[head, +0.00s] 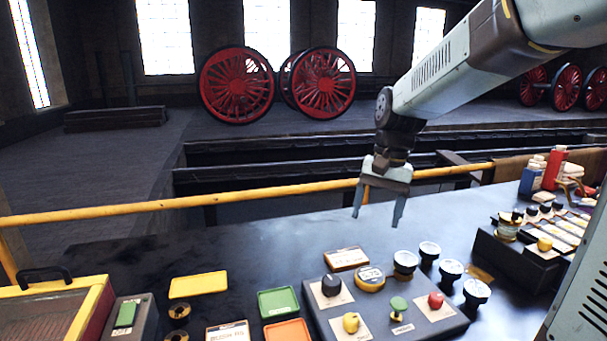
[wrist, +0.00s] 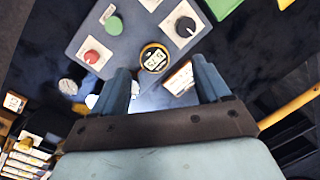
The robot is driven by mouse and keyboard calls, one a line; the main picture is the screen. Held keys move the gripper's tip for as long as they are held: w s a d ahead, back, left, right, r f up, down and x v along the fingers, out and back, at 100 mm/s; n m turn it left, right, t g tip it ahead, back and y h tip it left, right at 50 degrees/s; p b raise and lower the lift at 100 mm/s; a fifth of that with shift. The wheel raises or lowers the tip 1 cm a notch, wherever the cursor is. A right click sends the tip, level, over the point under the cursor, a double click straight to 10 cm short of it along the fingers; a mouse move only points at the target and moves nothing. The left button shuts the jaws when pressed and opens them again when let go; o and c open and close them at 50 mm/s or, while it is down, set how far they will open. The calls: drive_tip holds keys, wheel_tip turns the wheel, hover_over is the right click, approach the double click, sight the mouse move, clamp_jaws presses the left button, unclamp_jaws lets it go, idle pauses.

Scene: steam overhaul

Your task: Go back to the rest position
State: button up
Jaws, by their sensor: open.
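My gripper (head: 381,208) hangs open and empty above the far side of the dark workbench (head: 250,245), fingers pointing down. In the wrist view its two fingers (wrist: 165,88) stand apart with nothing between them. Below it is a grey panel (head: 432,328) with a black knob (head: 331,284), a red knob (head: 436,300), a yellow knob (head: 351,322) and a green knob (head: 398,305). A round gauge with a yellow rim (head: 370,278) sits on the panel's far edge; it also shows in the wrist view (wrist: 154,58), beyond the fingertips.
Several round white-topped pieces (head: 450,268) stand right of the panel. Yellow (head: 198,284), green (head: 278,302) and orange (head: 287,331) trays lie to its left. A yellow rail (head: 250,199) runs along the bench's far side. A dark rack (head: 520,262) and bottles (head: 555,165) stand at right.

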drive_tip(key=s+d+r+n+t, duration=0.1)
drive_tip(key=s+d+r+t, duration=0.1)
drive_tip(key=s, duration=0.5)
drive_tip(key=s+d+r+n+t+h, duration=0.1)
drive_tip(key=s+d+r+n+t, duration=0.1)
drive_tip(key=s+d+t, duration=0.2)
drive_tip(key=shift+s+d+n+h, duration=0.3)
drive_tip(key=shift+s+d, duration=0.65)
drive_tip(key=shift+s, duration=1.2)
drive_tip(key=shift+w, duration=0.1)
drive_tip(key=n+g, duration=0.5)
drive_tip(key=n, duration=0.4)
hover_over(332, 280)
wheel_tip(332, 280, down, 11)
wheel_tip(332, 280, down, 13)
drive_tip(key=shift+f, duration=0.2)
drive_tip(key=shift+c, duration=0.2)
